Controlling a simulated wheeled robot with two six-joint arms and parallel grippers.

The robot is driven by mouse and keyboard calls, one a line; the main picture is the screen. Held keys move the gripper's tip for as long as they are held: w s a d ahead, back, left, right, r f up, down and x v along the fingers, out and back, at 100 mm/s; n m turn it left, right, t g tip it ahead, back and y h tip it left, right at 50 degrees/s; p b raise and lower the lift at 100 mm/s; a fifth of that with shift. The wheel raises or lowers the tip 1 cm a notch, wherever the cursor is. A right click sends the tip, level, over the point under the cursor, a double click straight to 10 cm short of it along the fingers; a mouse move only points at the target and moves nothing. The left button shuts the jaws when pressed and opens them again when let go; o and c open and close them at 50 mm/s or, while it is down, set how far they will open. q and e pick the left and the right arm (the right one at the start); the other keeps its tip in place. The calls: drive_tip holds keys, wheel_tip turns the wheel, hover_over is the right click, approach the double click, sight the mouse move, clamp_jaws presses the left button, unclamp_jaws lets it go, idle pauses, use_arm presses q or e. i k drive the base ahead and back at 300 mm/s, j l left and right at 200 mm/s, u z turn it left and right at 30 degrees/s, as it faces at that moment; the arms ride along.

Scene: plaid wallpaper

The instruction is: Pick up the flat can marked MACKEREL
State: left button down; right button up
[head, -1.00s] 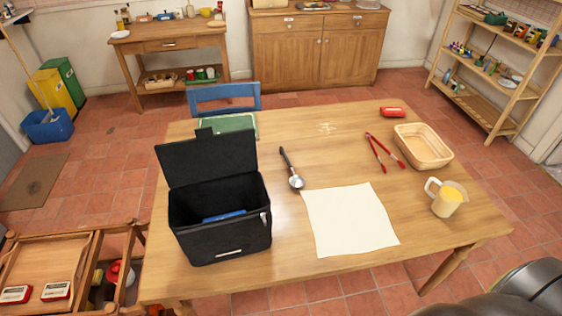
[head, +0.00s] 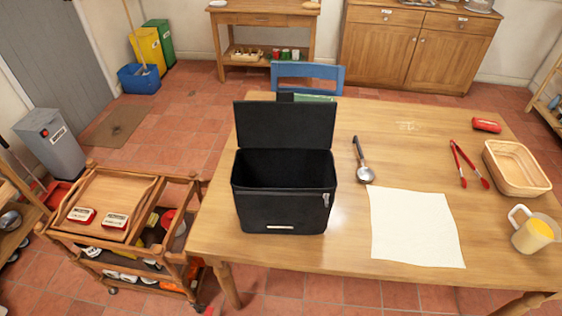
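Two small flat red cans with white labelled tops, the left can (head: 81,216) and the right can (head: 115,221), lie side by side on the top tray of a wooden trolley (head: 101,181) at the left. Neither of my grippers is in view.
On the wooden table (head: 345,215) stand an open black box (head: 283,212), a ladle (head: 361,160), white paper (head: 415,228), red tongs (head: 464,165), a basket (head: 518,168) and a yellow-filled jug (head: 533,234). A grey bin (head: 52,143) stands behind the trolley.

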sight(85, 216)
drive_tip(key=u, duration=1.5)
drive_tip(key=z, duration=0.4)
